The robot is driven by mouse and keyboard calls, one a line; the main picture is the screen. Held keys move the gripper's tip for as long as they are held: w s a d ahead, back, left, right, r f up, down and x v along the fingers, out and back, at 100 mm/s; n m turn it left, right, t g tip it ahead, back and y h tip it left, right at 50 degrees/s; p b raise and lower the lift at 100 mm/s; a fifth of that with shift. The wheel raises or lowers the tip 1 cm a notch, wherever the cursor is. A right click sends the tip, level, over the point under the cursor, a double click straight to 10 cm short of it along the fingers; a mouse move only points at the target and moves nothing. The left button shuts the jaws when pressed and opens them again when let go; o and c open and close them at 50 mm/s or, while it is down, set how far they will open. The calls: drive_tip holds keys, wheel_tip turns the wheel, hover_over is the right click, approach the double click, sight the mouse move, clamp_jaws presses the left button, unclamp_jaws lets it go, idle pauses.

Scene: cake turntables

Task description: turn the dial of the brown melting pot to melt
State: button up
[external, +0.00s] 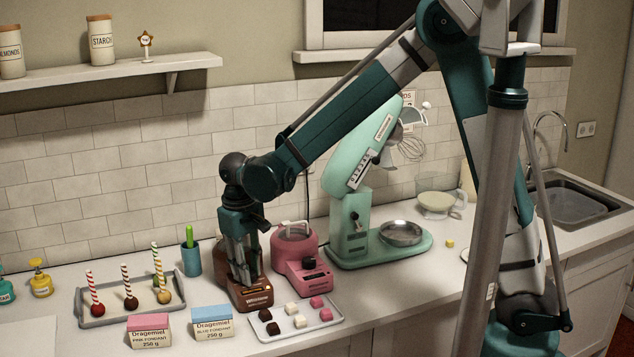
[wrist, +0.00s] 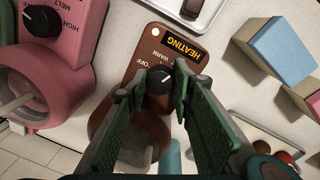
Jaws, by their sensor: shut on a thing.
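The brown melting pot (external: 257,299) stands on the counter in the middle of the external view, its front panel facing the counter's front edge. In the wrist view, its panel (wrist: 140,50) shows a lit orange "HEATING" display (wrist: 184,49) and the labels "WARM" and "OFF". The black dial (wrist: 158,82) has a white pointer line slanting up and right in the picture. A finger covers the panel right of the dial, so I cannot read the label there. My gripper (wrist: 160,80) points down from above, shut on the dial; it also shows in the external view (external: 244,281).
A pink melting pot (external: 294,246) stands close to the right. A tray of cubes (external: 300,318) lies in front, and fondant boxes (external: 212,322) stand front left. A blue cup (external: 191,258) is to the left. A mint mixer (external: 360,200) stands behind right.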

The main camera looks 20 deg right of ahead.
idle(0.3)
drive_tip(key=o, duration=0.6)
drive_tip(key=shift+r, duration=0.15)
drive_tip(key=r, duration=1.1)
drive_tip(key=shift+s+a+r, duration=0.15)
drive_tip(key=shift+a+r, duration=0.2)
